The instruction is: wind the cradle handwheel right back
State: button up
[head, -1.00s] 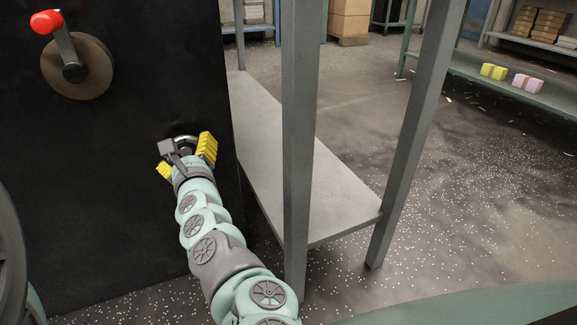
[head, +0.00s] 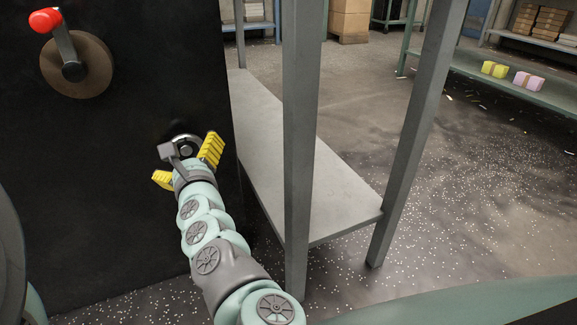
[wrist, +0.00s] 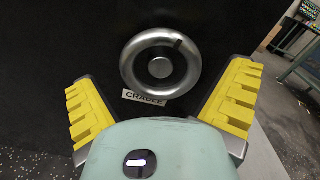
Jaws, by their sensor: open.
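The cradle handwheel (wrist: 132,75) is a silver ring with a round hub and a dark mark at its upper right, on a black panel. A label reading "CRADLE" (wrist: 144,97) sits just below it. In the head view the handwheel (head: 186,139) is partly hidden behind my gripper. My gripper (head: 190,160) is open, its yellow fingers spread wide, and faces the wheel. In the wrist view my gripper (wrist: 163,100) has one finger to each side of the wheel, apart from it, with nothing between them but the wheel beyond.
A crank with a red knob (head: 45,20) on a brown disc (head: 85,70) is higher on the black panel (head: 120,200). A grey shelf frame (head: 300,150) stands close to the right of my arm. Yellow and pink blocks lie on a far shelf (head: 540,95).

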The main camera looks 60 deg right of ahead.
jog(key=v, duration=1)
dwell(0.3)
dwell(0.4)
